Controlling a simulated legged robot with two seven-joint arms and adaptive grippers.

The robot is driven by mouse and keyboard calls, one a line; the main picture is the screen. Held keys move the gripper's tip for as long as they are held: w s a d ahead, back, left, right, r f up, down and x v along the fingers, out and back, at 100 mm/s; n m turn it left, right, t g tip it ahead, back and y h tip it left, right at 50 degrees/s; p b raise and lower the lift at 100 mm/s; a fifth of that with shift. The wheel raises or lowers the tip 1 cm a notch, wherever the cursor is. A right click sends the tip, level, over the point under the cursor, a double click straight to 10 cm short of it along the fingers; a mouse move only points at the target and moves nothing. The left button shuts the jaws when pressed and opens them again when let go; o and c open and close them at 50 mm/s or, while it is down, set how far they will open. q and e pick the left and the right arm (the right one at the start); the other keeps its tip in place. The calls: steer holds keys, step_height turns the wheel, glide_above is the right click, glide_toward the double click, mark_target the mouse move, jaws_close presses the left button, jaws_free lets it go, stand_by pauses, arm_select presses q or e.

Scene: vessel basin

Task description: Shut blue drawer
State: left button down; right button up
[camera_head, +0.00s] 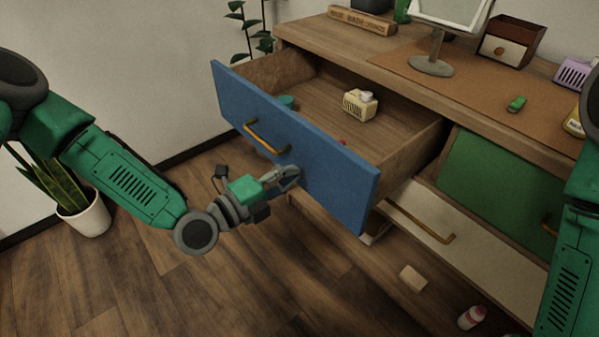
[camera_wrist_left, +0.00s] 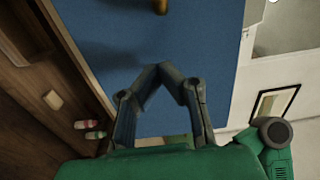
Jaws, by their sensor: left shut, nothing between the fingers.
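The blue drawer (camera_head: 331,178) is pulled well out of the wooden dresser, with its inside showing. Its brass handle (camera_head: 266,139) is on the front, left of my left gripper. My left gripper (camera_head: 294,174) is shut and empty, at the blue front just below and right of the handle. In the left wrist view the gripper tips (camera_wrist_left: 158,66) are together in front of the blue face (camera_wrist_left: 205,40). I cannot tell whether they touch it. My right gripper is out of view; only a part of my right arm shows at the right edge.
A cream object (camera_head: 359,104) lies in the blue drawer. A white drawer (camera_head: 440,222) below is partly out, beside a green front (camera_head: 498,183). A small block (camera_head: 413,278) and a bottle (camera_head: 472,317) lie on the floor. A potted plant (camera_head: 84,211) stands left.

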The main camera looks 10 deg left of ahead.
arm_select(q)
steer(key=shift+x, duration=1.15)
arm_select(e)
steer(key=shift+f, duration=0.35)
